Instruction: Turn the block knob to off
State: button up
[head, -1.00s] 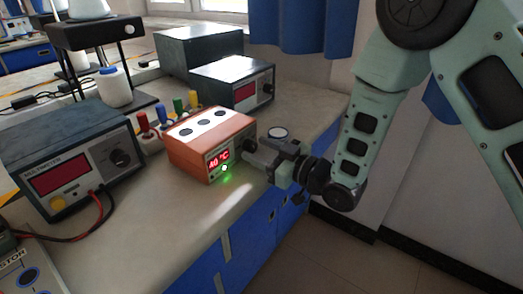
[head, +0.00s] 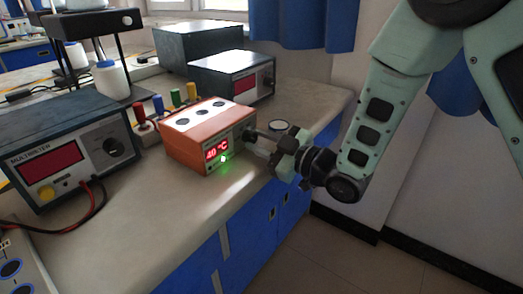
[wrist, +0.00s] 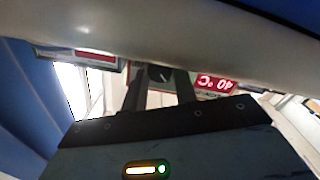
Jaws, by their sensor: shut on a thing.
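The block knob (wrist: 160,73) sits between my two fingers in the wrist view, where the display (wrist: 213,83) appears upside down. My gripper (head: 256,140) is shut on the knob from the front right. In the head view, my fingers mostly hide the knob, and its pointer angle cannot be read.
A multimeter (head: 68,150) with red and black leads stands left of the block. Coloured plugs (head: 164,103) are behind it. A dark-topped power supply (head: 233,75) stands behind right. The bench front is clear.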

jog(key=n+b, duration=0.3)
jog(key=shift+f, duration=0.25)
jog(key=n+b, duration=0.2)
jog(key=b, duration=0.1)
jog(key=shift+r+n, duration=0.1)
jog(key=shift+n, duration=0.3)
jog(key=o, duration=1)
jog(key=shift+r, duration=0.1)
jog(key=shift+c, duration=0.2)
